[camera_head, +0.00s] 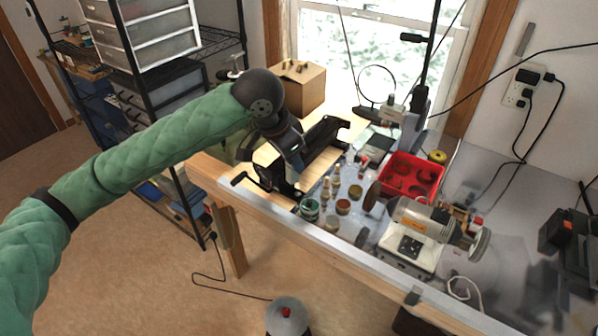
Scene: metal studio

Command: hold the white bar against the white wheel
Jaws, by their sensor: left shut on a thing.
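My left gripper (291,186) reaches in from the left and points down over the front left of the bench. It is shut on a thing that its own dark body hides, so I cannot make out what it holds. A bench polisher (416,228) stands on the bench to its right. A pale greyish-white wheel (480,246) is on its right end, and a darker brown wheel (372,196) is on its left end. The gripper is well apart from both wheels. I cannot pick out the white bar for certain. My right gripper is not in view.
Small jars (310,208) and several little bottles stand between the gripper and the polisher. A red tray (412,176) lies behind the polisher. A cardboard box (298,86) is at the window. A shelf rack (160,75) stands at the left. Cables hang at the right wall.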

